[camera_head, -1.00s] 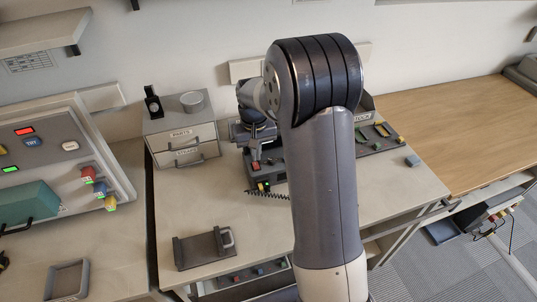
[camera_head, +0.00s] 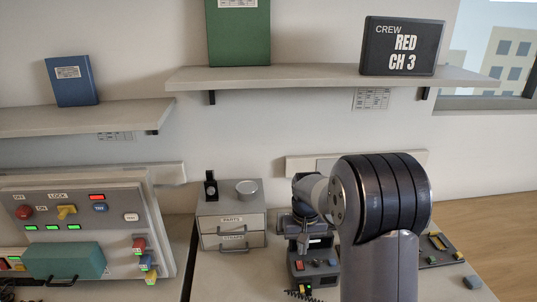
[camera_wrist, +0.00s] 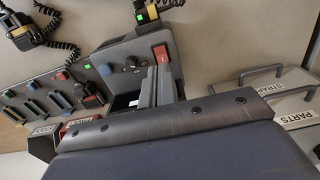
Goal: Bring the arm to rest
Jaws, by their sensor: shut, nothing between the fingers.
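My arm (camera_head: 385,200) reaches forward over the workbench, bent at a dark ribbed joint. My gripper (camera_head: 303,243) hangs pointing down at its far end, partly hidden by the arm. It is shut and empty. It is above or just in front of a dark grey radio unit (camera_head: 309,268) with small buttons. I cannot tell the exact gap between them. In the wrist view the gripper's grey fingers (camera_wrist: 155,88) sit close together in front of a grey panel with knobs (camera_wrist: 122,66).
Left of the gripper stands a drawer unit (camera_head: 232,225) marked PARTS. Further left is a control panel (camera_head: 100,215) with a teal box (camera_head: 62,262). A shelf (camera_head: 300,77) above holds a sign (camera_head: 402,46) reading CREW RED CH 3. A colored-parts tray (camera_head: 440,250) lies to the right.

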